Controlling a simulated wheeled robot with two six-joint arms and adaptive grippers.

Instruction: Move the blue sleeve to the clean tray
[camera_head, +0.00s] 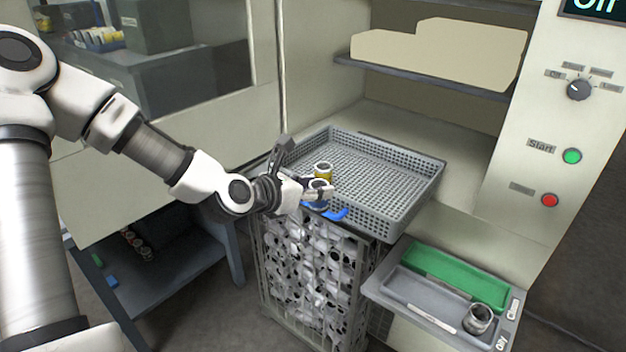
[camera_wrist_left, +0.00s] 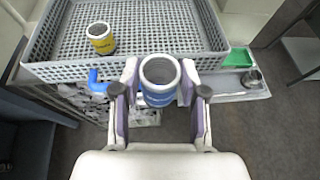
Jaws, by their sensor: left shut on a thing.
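My left gripper (camera_head: 308,190) is shut on the blue sleeve (camera_head: 317,204), a short upright tube with a grey metal rim and a blue band. In the left wrist view the blue sleeve (camera_wrist_left: 159,88) stands between both fingers, just outside the near side of the grey mesh basket. The clean tray appears to be the green compartment (camera_head: 462,278) of the tray at lower right; its small label is hard to read. The green area also shows at right in the left wrist view (camera_wrist_left: 238,57). My right gripper is in neither view.
The grey mesh basket (camera_head: 400,165) holds a yellow-banded sleeve (camera_head: 323,171). A blue curved piece (camera_head: 338,214) is at its near side. A grey compartment (camera_head: 425,297) beside the green one holds a metal sleeve (camera_head: 478,318). A crate of white parts (camera_head: 310,270) stands below the basket.

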